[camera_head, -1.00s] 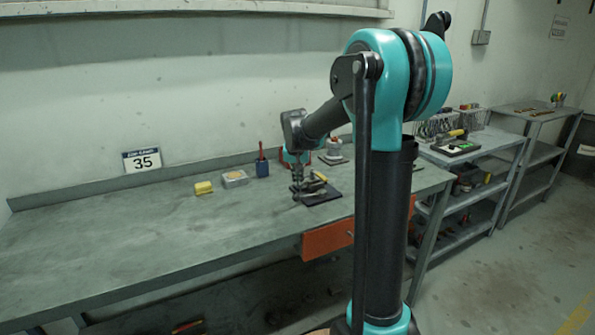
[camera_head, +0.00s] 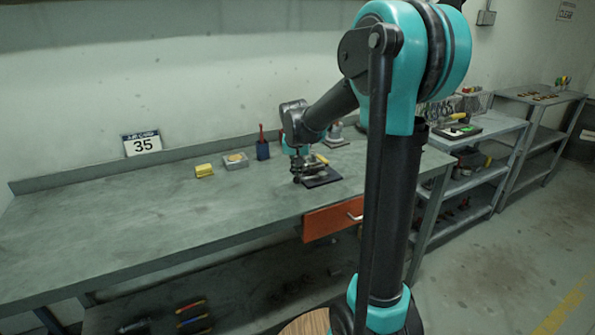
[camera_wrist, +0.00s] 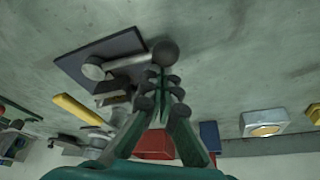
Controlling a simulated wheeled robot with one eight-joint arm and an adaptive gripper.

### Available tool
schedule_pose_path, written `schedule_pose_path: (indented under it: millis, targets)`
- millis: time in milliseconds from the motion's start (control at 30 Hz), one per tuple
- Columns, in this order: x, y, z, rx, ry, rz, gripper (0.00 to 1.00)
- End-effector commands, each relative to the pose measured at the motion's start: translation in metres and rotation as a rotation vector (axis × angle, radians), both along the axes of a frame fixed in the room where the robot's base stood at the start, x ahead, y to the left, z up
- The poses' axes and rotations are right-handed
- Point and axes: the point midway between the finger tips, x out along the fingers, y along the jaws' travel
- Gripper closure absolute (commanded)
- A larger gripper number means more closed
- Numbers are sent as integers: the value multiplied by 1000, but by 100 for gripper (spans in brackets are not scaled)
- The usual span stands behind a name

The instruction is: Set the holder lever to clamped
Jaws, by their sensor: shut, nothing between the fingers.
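The holder (camera_wrist: 95,68) shows in the wrist view as grey metal parts on a dark base plate (camera_wrist: 88,45); the plate (camera_head: 322,178) also lies on the workbench in the head view. A grey lever (camera_wrist: 130,61) reaches right from it, apparently lying low over the plate, and ends in a dark round knob (camera_wrist: 165,52). My gripper (camera_wrist: 160,78) is shut and empty, its fingertips right beside the knob; I cannot tell whether they touch it. In the head view my gripper (camera_head: 297,176) is at the plate's left edge and hides part of the holder.
The workbench (camera_head: 120,220) is clear on the left. A yellow bar (camera_wrist: 75,112) lies near the holder. An orange drawer (camera_head: 330,221) hangs below the front edge.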

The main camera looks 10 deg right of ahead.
Motion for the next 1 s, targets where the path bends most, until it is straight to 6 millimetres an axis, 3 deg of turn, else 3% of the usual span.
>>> schedule_pose_path:
  millis: [567,1000]
  targets:
    - [-13,-4,0,0,0,129,100]
    - [-44,-20,0,1,0,489,100]
